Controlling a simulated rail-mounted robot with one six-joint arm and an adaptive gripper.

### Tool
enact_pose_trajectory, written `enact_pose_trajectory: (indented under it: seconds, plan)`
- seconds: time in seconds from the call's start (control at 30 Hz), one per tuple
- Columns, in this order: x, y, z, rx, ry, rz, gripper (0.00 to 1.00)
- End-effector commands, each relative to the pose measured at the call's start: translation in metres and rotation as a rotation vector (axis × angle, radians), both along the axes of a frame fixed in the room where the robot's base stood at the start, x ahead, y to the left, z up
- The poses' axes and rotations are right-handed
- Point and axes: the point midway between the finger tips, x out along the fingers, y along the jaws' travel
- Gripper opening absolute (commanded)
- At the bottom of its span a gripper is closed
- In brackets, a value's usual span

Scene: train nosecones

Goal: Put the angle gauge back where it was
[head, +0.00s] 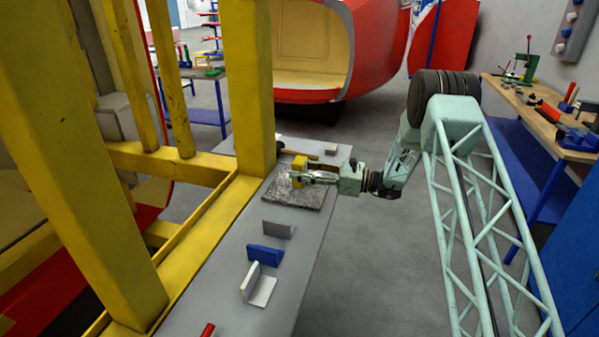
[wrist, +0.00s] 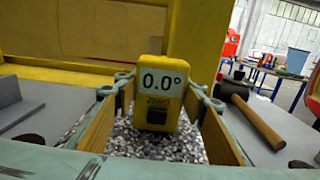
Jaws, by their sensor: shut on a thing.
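The angle gauge (wrist: 160,95) is a yellow box whose display reads 0.0° in the wrist view. It also shows in the head view (head: 299,163), over the far part of a grey speckled slab (head: 298,197) on the bench. My gripper (head: 308,178) reaches in from the right and is shut on the gauge. In the wrist view, the wood-coloured finger pads of my gripper (wrist: 160,112) stand on both sides of it. The gauge is upright. The speckled slab (wrist: 190,148) shows beneath it; whether they touch is unclear.
A grey bench (head: 230,268) carries a grey angle piece (head: 278,230), a blue one (head: 265,255), a light L-shaped bracket (head: 258,288) and a hammer (wrist: 255,118). Yellow frame posts (head: 248,90) stand close on the left. Open floor (head: 370,260) lies right of the bench.

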Motion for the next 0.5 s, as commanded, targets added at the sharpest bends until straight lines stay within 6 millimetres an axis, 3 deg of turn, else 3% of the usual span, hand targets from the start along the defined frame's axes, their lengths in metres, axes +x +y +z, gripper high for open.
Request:
enact_pose_trajectory:
  seconds: [0.47, 0.5]
  plan:
    - [0.0002, 0.0, -0.0034, 0.001, 0.0, 0.0, 0.22]
    - [0.0001, 0.0, -0.0032, 0.0, 0.0, 0.0, 0.41]
